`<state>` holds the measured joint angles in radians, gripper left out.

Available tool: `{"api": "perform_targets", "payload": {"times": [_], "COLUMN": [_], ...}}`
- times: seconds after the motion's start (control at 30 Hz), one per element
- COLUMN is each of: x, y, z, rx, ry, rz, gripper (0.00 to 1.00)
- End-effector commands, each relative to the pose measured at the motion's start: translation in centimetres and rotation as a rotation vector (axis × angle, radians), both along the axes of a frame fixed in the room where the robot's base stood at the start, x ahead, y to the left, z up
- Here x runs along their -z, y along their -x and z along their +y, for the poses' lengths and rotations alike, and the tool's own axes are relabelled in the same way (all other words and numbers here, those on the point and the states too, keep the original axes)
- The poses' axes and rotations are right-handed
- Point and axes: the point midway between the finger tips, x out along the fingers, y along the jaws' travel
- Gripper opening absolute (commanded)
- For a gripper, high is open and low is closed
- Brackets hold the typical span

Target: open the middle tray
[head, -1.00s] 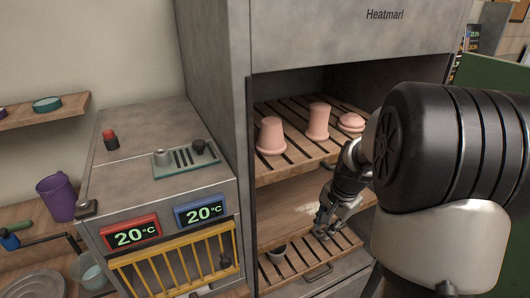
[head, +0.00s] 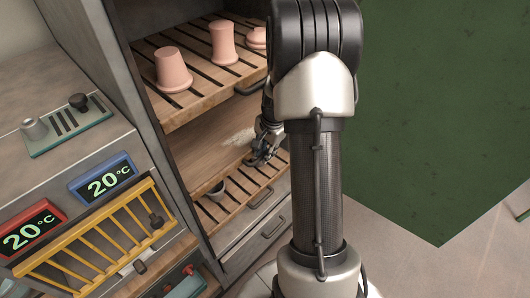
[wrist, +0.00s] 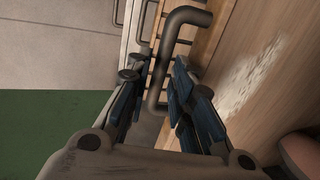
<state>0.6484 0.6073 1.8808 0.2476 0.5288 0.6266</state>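The middle tray (head: 203,160) is a wooden board with a whitish patch, between two slatted trays in the cabinet. It appears pushed in, and its patch also shows on the right of the wrist view (wrist: 245,85). My gripper (head: 262,152) is at its front edge in the head view. In the wrist view my gripper (wrist: 160,115) is open. A bent grey handle (wrist: 160,75), seemingly the middle tray's, lies between the two fingers, with gaps visible at the sides. In the head view my gripper and arm hide this handle.
The upper slatted tray (head: 185,107) carries pink pots, including one (head: 172,70) at the left. A yellow rack (head: 95,245) stands left. Open floor (head: 440,255) and a green surface (head: 440,100) lie right.

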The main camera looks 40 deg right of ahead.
Motion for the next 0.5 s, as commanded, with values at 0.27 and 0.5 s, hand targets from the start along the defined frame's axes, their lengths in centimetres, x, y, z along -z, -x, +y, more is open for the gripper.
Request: {"api": "perform_targets", "payload": {"times": [0.27,0.5], "x": [-0.03,-0.04], "y": [-0.01,-0.01], "z": [0.00,0.00], "rx": [0.000,0.000], "ry": [0.000,0.000], "rz": [0.000,0.000], "gripper": [0.17,0.01]}}
